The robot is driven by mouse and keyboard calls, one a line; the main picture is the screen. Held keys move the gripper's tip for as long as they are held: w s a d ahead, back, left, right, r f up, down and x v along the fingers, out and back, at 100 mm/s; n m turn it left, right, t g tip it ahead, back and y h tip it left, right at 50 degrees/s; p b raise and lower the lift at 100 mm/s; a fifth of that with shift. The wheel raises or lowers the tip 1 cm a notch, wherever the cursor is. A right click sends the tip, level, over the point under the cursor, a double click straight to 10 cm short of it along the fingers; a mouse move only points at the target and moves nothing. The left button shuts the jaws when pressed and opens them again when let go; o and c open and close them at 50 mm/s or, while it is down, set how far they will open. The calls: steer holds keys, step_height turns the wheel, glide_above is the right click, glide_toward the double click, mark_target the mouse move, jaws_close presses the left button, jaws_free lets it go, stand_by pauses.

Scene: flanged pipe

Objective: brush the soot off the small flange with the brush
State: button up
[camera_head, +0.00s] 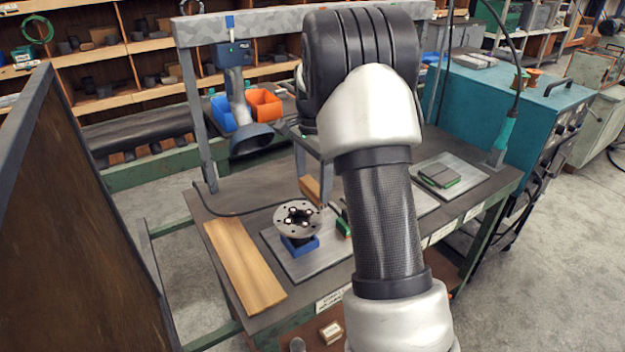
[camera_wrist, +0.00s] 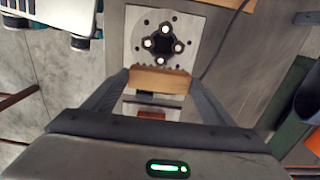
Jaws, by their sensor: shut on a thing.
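The small flange (camera_head: 298,207) is a round grey disc with bolt holes. It sits on a blue block (camera_head: 301,247) on a grey plate. The flange also shows in the wrist view (camera_wrist: 183,28), with bright studs around a dark star-shaped middle; I cannot tell soot from the dark opening there. My gripper (camera_wrist: 160,82) is shut on the brush (camera_wrist: 160,80), held by its wooden block. Dark bristles show along its flange-side edge, close to the flange in that view; contact cannot be told. In the head view the brush (camera_head: 310,189) is just behind the flange.
A wooden plank (camera_head: 243,265) lies left of the plate (camera_head: 310,266). A fume hood (camera_head: 252,141) hangs behind on the left. A green pad (camera_head: 439,178) lies on another plate at right. A brown panel (camera_head: 75,220) stands at near left. My arm hides the bench middle.

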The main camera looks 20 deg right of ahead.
mark_target(312, 185)
steer(key=shift+f, duration=0.2)
